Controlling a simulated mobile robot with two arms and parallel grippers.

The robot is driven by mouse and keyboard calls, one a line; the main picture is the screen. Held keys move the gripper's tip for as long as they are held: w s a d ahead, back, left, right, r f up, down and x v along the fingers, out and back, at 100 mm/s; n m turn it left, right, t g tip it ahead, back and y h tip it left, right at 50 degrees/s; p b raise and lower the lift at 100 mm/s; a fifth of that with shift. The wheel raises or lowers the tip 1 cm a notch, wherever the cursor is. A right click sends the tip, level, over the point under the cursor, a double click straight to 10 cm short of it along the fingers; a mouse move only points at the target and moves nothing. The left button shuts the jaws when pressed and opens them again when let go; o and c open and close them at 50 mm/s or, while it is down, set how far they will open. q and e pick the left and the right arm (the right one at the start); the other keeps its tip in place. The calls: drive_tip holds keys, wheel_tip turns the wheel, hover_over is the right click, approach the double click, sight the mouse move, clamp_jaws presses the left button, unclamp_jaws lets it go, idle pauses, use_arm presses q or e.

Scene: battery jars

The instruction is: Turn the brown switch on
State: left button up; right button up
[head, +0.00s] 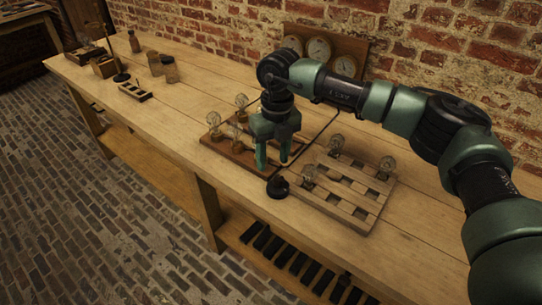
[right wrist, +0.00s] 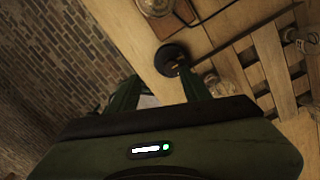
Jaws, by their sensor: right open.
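A small round dark switch (head: 278,187) sits on the wooden workbench near its front edge, between a brown bulb board and a pale slatted board. It also shows in the right wrist view (right wrist: 171,58), with a small brass-coloured part on top. It looks near black, and I cannot tell whether it is on or off. My right gripper (head: 273,164) is open, pointing down just behind and above the switch in the head view. In the right wrist view its two fingers (right wrist: 157,86) are apart with nothing between them, and the switch is beyond their tips. My left gripper is not in view.
The brown board (head: 222,147) carries several glass bulbs. The slatted board (head: 335,203) carries bulbs too. A wire runs behind them. Three gauges (head: 319,50) are on the brick wall.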

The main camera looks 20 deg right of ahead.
sight(278, 177)
drive_tip(key=shift+w+d+r+h, duration=0.15)
drive_tip(key=shift+d+r, duration=0.05)
drive_tip(key=shift+d, duration=0.2)
drive_tip(key=shift+w+d+r+h, duration=0.15)
drive_tip(key=shift+d, duration=0.25)
drive_tip(key=f, duration=0.2)
drive_tip(key=s+f+p, duration=0.1)
drive_tip(key=shift+s+f, duration=0.1)
drive_tip(key=shift+f, duration=0.3)
drive_tip(key=shift+w+f, duration=0.2)
drive_tip(key=shift+f, duration=1.45)
clamp_jaws()
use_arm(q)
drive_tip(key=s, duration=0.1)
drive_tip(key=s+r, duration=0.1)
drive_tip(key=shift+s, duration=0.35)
